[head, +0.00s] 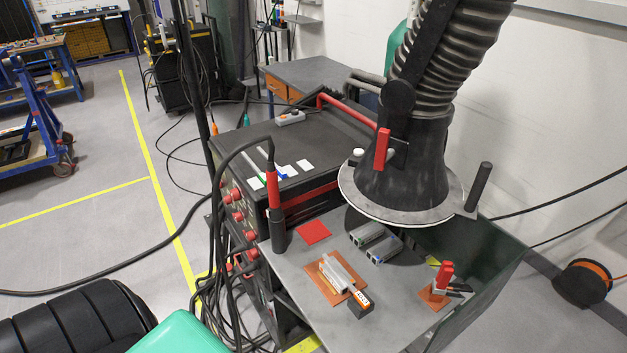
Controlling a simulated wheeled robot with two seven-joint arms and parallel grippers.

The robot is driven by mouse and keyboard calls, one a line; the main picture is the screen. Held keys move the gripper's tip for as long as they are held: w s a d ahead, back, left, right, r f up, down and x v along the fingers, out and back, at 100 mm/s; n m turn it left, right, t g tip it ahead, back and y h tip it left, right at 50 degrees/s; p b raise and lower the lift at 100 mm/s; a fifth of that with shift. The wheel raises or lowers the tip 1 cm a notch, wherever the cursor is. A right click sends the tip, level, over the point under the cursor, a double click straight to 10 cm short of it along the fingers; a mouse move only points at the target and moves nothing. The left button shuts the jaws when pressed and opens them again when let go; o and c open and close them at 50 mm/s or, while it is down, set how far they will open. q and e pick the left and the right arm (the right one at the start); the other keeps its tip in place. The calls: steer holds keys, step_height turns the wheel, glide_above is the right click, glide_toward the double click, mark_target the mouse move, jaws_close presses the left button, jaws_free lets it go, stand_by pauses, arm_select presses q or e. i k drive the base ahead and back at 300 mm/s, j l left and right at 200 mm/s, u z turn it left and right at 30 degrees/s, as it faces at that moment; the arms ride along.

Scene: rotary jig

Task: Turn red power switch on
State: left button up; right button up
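A black machine (330,140) with red trim stands left of the middle, its front panel facing left. Several red knobs (238,216) sit on that panel, seen at a steep angle. Which of them, if any, is the red power switch, and its position, I cannot tell; cables hide part of the lower panel. A red lever (382,149) is on the black extraction hood (405,165). Neither of my grippers is in view.
A grey worktable (300,268) in front carries a red-handled clamp (442,278), metal blocks (376,243) and a jig piece (338,275). A red and black torch (275,205) stands upright at its left corner. Loose cables (222,285) hang before the panel. Floor at left is partly clear.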

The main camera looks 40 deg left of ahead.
mark_target(252, 253)
steer(key=u, duration=1.65)
steer(key=i+j, duration=0.1)
steer(key=i+j+z, duration=0.15)
steer(key=j, duration=0.2)
steer(key=i+j+z, duration=0.2)
steer(key=j+z, duration=0.15)
steer(key=j, duration=0.3)
